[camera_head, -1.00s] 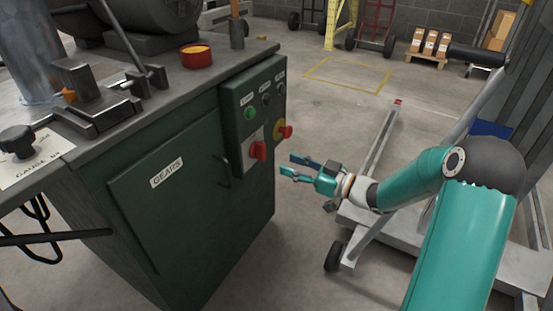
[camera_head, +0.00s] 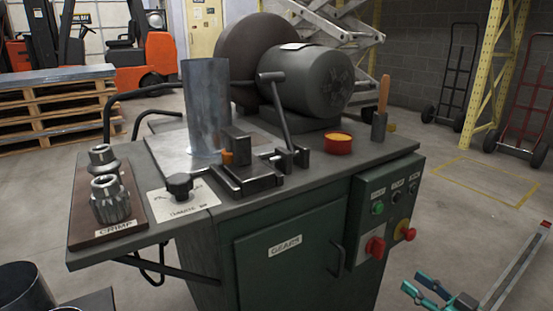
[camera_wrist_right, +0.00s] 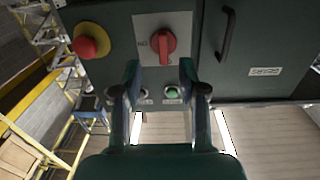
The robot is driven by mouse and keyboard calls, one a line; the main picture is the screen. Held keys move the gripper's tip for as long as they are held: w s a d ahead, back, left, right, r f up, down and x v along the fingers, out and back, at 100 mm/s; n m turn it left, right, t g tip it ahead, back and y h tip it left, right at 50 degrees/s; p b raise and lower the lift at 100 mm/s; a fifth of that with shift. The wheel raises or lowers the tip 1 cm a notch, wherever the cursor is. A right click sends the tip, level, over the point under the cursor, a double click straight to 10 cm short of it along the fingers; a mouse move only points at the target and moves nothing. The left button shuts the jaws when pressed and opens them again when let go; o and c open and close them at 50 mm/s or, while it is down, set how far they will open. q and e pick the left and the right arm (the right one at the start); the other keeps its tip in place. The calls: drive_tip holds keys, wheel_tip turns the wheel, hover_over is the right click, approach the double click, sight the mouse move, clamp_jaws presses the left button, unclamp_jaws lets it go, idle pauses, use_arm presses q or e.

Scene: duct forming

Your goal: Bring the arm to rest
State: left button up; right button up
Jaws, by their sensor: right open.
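My right gripper (camera_head: 414,281) shows at the lower right of the head view, open and empty, apart from the green cabinet (camera_head: 290,275). In the right wrist view, its two teal fingers (camera_wrist_right: 160,78) are spread with nothing between them, facing the control panel. A red rotary switch (camera_wrist_right: 158,45) appears between and beyond the fingertips. A red emergency button (camera_wrist_right: 91,41) on a yellow disc is to its left. The switch (camera_head: 375,247) and button (camera_head: 404,231) also show in the head view. Most of the right arm is outside the head view. My left gripper is not seen.
The bench top holds a grey pipe (camera_head: 207,105), a red tin (camera_head: 338,144), a motor (camera_head: 310,82) and a crimp board (camera_head: 105,205). A metal beam (camera_head: 515,270) lies by the right gripper. Floor right of the cabinet is largely clear (camera_head: 450,215).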

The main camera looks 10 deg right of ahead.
drive_tip(key=w+a+f+m+g+h+p, duration=0.2)
drive_tip(key=a+f+m+g+p, duration=0.3)
drive_tip(key=a+f, duration=0.95)
drive_tip(key=s+a+f+g+p, duration=0.1)
drive_tip(key=s+a+f+g, duration=0.5)
drive_tip(key=s, duration=0.4)
drive_tip(key=s+a+f+g+p, duration=0.1)
drive_tip(key=s+a+f+g, duration=0.4)
drive_tip(key=s+a, duration=0.3)
wheel_tip(320, 180, up, 37)
drive_tip(key=s+p, duration=0.2)
drive_tip(key=p, duration=3.5)
drive_tip(key=shift+d+m, duration=0.25)
drive_tip(key=shift+m, duration=0.05)
drive_tip(key=shift+s+r, duration=0.1)
